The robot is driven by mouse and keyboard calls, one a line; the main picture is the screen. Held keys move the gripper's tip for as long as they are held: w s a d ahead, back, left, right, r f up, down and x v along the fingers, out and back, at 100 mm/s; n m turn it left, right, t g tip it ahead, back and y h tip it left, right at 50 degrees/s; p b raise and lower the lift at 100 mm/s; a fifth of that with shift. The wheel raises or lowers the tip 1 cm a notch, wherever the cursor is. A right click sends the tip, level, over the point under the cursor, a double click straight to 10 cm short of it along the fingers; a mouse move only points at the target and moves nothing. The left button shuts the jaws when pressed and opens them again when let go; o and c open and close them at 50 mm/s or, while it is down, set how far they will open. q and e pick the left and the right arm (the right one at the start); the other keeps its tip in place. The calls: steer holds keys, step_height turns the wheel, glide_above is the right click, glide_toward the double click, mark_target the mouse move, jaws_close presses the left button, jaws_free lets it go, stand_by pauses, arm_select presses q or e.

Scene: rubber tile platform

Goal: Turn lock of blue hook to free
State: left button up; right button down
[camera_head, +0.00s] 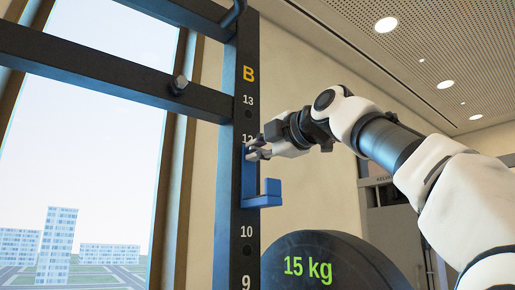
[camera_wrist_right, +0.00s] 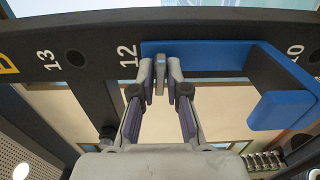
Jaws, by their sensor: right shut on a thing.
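The blue hook (camera_head: 262,200) is mounted on the dark upright of the rack, just below the number 12, with its arm sticking out to the right. In the right wrist view the blue hook (camera_wrist_right: 215,55) lies along the upright from 12 towards 10. A small grey lock tab (camera_wrist_right: 159,76) shows at its end near 12. My right gripper (camera_head: 255,148) reaches in from the right at the hook's top end. In the wrist view the fingertips of my right gripper (camera_wrist_right: 160,80) are closed on the grey tab from both sides. My left gripper is in neither view.
The numbered rack upright (camera_head: 240,105) carries dark crossbars to the left, one with a bolt (camera_head: 179,84). A dark 15 kg weight plate (camera_head: 345,250) stands below and right of the hook. A window is behind the rack. Weights on a stand (camera_wrist_right: 265,160) show in the wrist view.

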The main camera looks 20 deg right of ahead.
steer(key=shift+s+d+r, duration=0.15)
steer(key=shift+r, duration=0.3)
steer(key=c, duration=1.3)
jaws_free()
steer(key=shift+w+f, duration=0.3)
steer(key=shift+w, duration=0.05)
steer(key=shift+s, duration=0.1)
